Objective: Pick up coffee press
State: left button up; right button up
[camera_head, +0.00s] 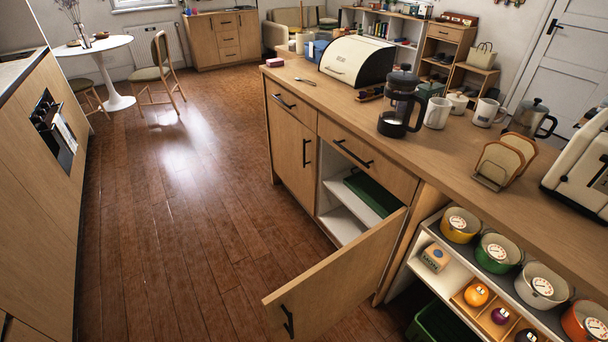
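A coffee press (396,110) stands upright on the wooden counter (460,160). It has a glass body, a black lid with a knob and a black handle on its right side. A second pot (526,118), metal with a dark handle and a knobbed lid, stands further right near the back of the counter. Neither of my grippers shows in this view, so no gripper is seen near the press.
White mugs (437,113) stand just right of the press. A bread box (355,61) is to its left, toast in a rack (500,162) to its right, front. A cabinet door (338,284) hangs open below the counter. The floor (170,220) left of it is clear.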

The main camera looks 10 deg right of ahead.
aim_at(398, 104)
jog(key=z, duration=0.75)
